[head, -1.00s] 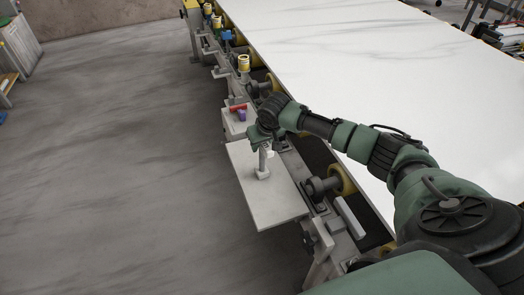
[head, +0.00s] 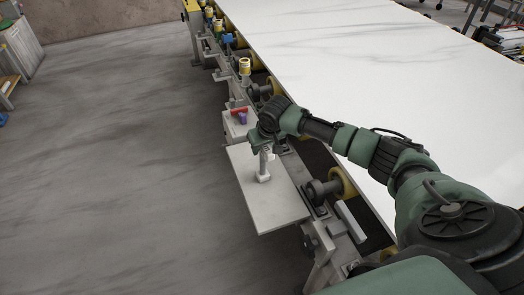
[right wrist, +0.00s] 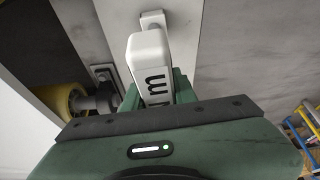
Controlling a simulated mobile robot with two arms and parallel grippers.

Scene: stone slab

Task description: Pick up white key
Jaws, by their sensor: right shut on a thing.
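The white key (right wrist: 148,58) is a pale, boxy piece with dark lettering on its side, in the middle of the right wrist view. In the head view the key (head: 264,163) stands roughly upright over a grey plate (head: 275,207) beside the conveyor. My right gripper (head: 266,149) is above the plate, shut on the upper part of the key. A small pale block (head: 263,178) shows at the key's lower end. I cannot tell whether it is part of the key or whether the key touches the plate. My left gripper is not in view.
The big white slab (head: 370,75) lies along the conveyor to the right of the plate. Rollers (head: 322,190) line its edge close to my right arm. A small box with red and purple items (head: 241,117) is just behind the plate. The floor at left is clear.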

